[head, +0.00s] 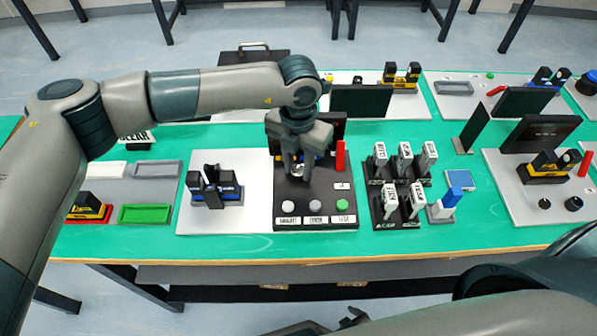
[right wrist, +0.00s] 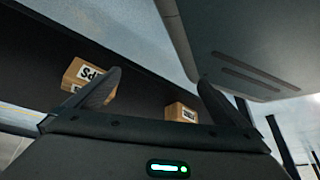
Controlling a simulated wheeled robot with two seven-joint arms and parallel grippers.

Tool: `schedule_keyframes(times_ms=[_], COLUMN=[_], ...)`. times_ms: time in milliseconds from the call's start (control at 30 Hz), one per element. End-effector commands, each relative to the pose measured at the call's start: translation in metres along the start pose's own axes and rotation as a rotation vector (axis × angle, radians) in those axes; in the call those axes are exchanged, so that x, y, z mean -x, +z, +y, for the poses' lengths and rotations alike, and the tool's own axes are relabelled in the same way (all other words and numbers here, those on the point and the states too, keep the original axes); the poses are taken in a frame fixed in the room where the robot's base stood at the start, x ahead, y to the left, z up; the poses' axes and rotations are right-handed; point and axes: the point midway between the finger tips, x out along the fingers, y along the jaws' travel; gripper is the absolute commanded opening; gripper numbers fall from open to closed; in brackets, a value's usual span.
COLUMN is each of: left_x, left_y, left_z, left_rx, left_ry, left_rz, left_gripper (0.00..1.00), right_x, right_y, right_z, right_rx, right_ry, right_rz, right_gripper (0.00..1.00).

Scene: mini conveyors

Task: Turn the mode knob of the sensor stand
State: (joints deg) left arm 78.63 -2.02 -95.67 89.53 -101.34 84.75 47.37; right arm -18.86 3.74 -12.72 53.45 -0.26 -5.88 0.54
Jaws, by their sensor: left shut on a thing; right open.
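The sensor stand is a black panel (head: 316,194) in the middle of the table, with white, grey and green buttons along its front and a red upright piece (head: 340,155) at its right. My left gripper (head: 297,172) points down over the back left of this panel and is shut on a small silvery knob, mostly hidden between its fingers. The knob's pointer and setting cannot be made out. My right gripper (right wrist: 160,100) is open and empty in the right wrist view, with its two dark fingers apart. It is well away from the stand, low in the head view.
Left of the panel stands a black, blue-marked device (head: 215,188) on a white plate. Right of it are several labelled grey blocks in black holders (head: 400,222) and a blue-topped piece (head: 449,200). In the right wrist view, two cardboard boxes (right wrist: 88,76) (right wrist: 181,112) show on a dark shelf.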

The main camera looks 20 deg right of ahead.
Motion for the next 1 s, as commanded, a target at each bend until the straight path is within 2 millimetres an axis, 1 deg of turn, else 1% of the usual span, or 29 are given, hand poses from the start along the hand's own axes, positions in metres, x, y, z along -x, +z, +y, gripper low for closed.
schedule_keyframes(times_ms=[33,100,200,267,300,567,700,1000], left_x=[-0.004,-0.003,-0.003,-0.003,-0.003,-0.004,-0.004,-0.003], left_y=[0.001,0.001,0.001,0.001,0.001,0.001,0.001,0.001], left_z=[0.000,0.001,0.001,0.001,0.001,0.001,0.001,0.001], left_rx=[-0.020,-0.047,-0.084,-0.105,-0.119,-0.220,-0.284,-0.413], left_ry=[0.001,0.002,0.002,0.001,0.001,0.002,0.002,0.002], left_rz=[-0.003,-0.003,-0.002,-0.002,-0.002,-0.002,-0.003,-0.001], left_gripper=[0.05,0.05,0.05,0.05,0.05,0.05,0.05,0.05], right_x=[-0.007,-0.009,-0.011,-0.011,-0.012,-0.024,-0.028,-0.025], right_y=[-0.014,-0.036,-0.063,-0.079,-0.080,-0.053,-0.037,-0.006], right_z=[-0.003,-0.007,-0.012,-0.015,-0.014,0.004,0.015,0.033], right_rx=[-0.001,-0.002,-0.003,-0.004,-0.005,-0.015,-0.023,-0.036], right_ry=[-0.004,-0.008,-0.014,-0.018,-0.017,0.006,0.017,0.035], right_rz=[0.040,0.094,0.162,0.202,0.200,0.052,-0.038,-0.213], right_gripper=[1.00,1.00,1.00,1.00,1.00,1.00,1.00,1.00])
